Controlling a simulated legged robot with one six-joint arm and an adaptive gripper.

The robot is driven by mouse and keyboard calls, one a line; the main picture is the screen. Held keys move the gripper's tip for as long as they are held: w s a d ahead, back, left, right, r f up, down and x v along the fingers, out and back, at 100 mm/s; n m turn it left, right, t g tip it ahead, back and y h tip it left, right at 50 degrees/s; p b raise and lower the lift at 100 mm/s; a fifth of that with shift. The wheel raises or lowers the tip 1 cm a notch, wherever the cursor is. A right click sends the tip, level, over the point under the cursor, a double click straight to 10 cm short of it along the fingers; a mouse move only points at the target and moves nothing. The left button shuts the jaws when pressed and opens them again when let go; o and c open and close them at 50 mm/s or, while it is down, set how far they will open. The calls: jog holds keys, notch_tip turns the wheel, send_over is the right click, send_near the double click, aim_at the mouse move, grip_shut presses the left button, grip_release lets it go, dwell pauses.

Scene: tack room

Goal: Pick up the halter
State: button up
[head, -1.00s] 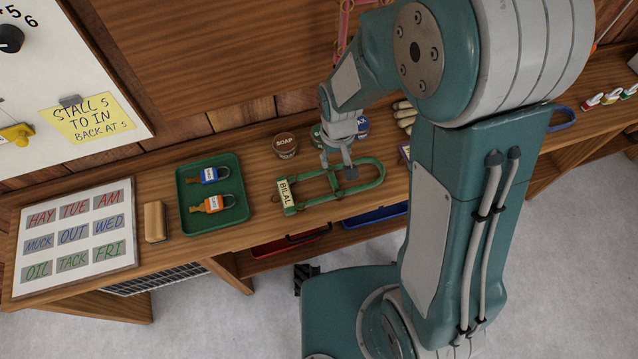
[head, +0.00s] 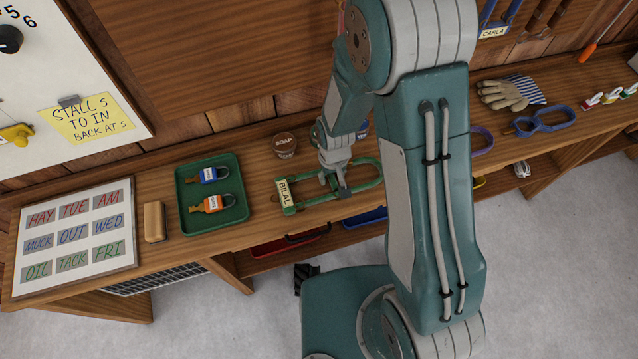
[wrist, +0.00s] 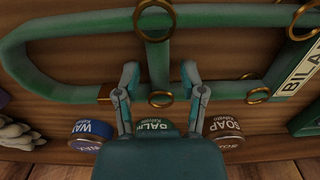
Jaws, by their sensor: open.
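A green halter (head: 300,204) with brass rings and a cream tag reading BILAL lies on the wooden bench top. It also shows in the wrist view (wrist: 60,95), spread across the picture, with its tag at the right edge. My gripper (head: 334,184) is over the middle of the halter. In the wrist view my open gripper's fingers (wrist: 160,80) stand on either side of the short green cross strap, which lies between them. I cannot tell whether they touch it. My arm hides part of the halter's right end in the head view.
Close by stand a SOAP tin (head: 285,146), a BALM tin (wrist: 188,128) and a blue-labelled tin (wrist: 90,130). A green tray (head: 232,216) with two padlocks lies left. A brush (head: 154,222), gloves (head: 502,95) and a blue halter (head: 545,121) are also on the bench.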

grip_shut()
jog(key=shift+r, duration=0.1)
